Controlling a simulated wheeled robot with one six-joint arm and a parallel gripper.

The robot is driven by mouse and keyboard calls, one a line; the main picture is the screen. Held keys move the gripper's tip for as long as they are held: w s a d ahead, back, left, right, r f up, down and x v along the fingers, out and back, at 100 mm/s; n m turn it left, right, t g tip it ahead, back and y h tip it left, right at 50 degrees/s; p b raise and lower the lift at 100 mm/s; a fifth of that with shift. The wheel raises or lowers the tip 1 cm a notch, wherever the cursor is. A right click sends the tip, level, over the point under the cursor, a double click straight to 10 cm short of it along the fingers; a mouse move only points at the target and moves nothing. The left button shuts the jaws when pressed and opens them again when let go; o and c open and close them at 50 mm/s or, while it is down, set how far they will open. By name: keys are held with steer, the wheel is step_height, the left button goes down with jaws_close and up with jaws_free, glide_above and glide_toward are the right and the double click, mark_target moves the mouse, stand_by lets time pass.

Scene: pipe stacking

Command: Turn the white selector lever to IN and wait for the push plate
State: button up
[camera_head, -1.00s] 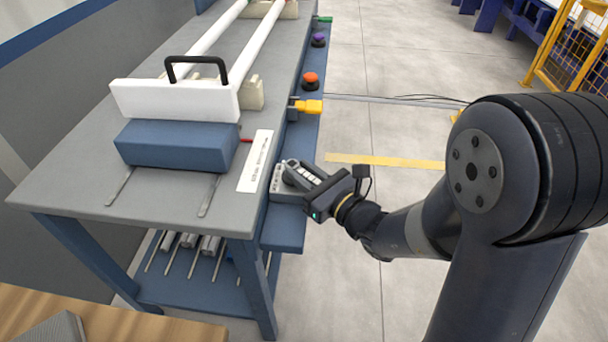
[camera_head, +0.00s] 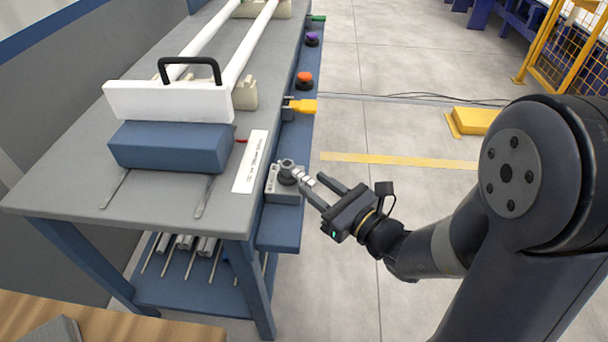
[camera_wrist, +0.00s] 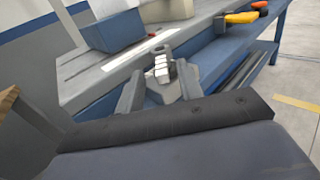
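The white selector lever (camera_head: 303,178) sticks out to the right from a round knob on a small grey box (camera_head: 284,190) at the bench's right edge. It also shows in the wrist view (camera_wrist: 162,68), between and beyond the fingertips. My gripper (camera_head: 315,187) is open and empty, just right of the lever; its fingers are apart (camera_wrist: 159,85). I cannot tell whether a finger touches the lever. The IN marking is not readable. The white push plate (camera_head: 168,101) with a black handle stands upright behind a blue block (camera_head: 172,147) on the bench.
Two white pipes (camera_head: 252,45) lie behind the plate on cream supports. A yellow part (camera_head: 301,106), an orange button (camera_head: 305,79) and a purple button (camera_head: 312,39) line the bench's right side. A label strip (camera_head: 251,162) lies near the selector.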

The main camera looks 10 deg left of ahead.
mark_target(295, 170)
steer(key=shift+v, duration=2.35)
steer(key=shift+a, duration=0.15)
steer(key=x, duration=1)
steer(key=shift+w+a, duration=0.15)
steer(key=shift+w, duration=0.05)
steer(key=shift+w, duration=0.1)
